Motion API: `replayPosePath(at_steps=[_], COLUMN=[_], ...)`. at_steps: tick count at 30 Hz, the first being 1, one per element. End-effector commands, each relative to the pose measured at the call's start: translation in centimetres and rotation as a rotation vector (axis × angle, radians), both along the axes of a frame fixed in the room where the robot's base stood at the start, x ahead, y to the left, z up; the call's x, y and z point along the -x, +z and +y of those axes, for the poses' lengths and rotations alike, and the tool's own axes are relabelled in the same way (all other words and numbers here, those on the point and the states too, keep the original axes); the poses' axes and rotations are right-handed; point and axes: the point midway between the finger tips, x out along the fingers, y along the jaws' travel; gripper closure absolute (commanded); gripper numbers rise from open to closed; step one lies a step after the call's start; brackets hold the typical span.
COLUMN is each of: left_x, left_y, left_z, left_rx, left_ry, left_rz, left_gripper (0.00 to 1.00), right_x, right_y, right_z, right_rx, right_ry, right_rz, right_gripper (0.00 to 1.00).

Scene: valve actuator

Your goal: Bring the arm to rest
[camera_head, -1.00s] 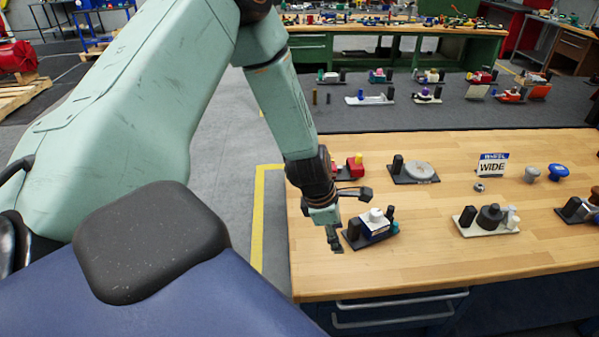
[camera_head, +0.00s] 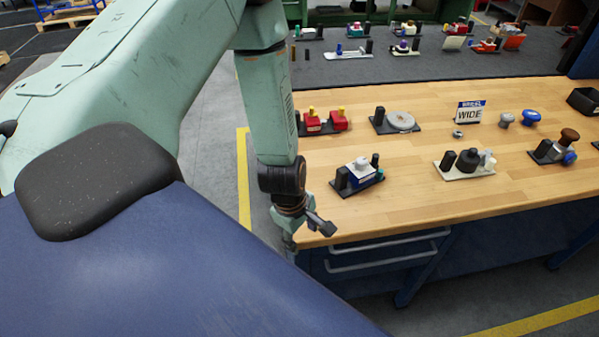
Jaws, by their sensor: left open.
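My left arm comes in from the upper left and bends down at its elbow. Its gripper (camera_head: 308,238) hangs at the front left corner of the wooden workbench (camera_head: 410,190). The jaws are open and I see nothing between them. The nearest valve actuator (camera_head: 358,173), with a white top and blue body on a dark plate, sits on the bench behind and to the right of the gripper, apart from it. My right gripper is not in view.
More valve units stand on the bench: a red one (camera_head: 325,122), a grey disc (camera_head: 401,121), a black cylinder unit (camera_head: 468,160) and a brown-knobbed one (camera_head: 562,143). A "WIDE" sign (camera_head: 470,112) stands behind. Drawer handles (camera_head: 382,262) jut from the bench front. Floor left is clear.

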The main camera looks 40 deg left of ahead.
Motion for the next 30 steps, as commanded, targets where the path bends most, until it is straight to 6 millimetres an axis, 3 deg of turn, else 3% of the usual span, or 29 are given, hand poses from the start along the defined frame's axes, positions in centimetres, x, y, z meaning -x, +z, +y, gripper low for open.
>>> replayPosePath(at_steps=[20,26,30], left_x=[0.3,-0.2,0.9], left_y=[0.0,0.1,-0.9], left_z=[0.0,0.3,-0.1], left_rx=[-0.008,-0.077,-0.145], left_ry=[-0.034,-0.268,-0.506], left_rz=[-0.004,-0.069,-0.101], left_gripper=[0.46,0.46,0.46], right_x=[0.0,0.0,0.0], right_y=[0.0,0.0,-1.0], right_z=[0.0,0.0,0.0], right_rx=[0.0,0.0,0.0], right_ry=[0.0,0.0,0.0], right_rz=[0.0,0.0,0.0], right_gripper=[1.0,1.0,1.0])
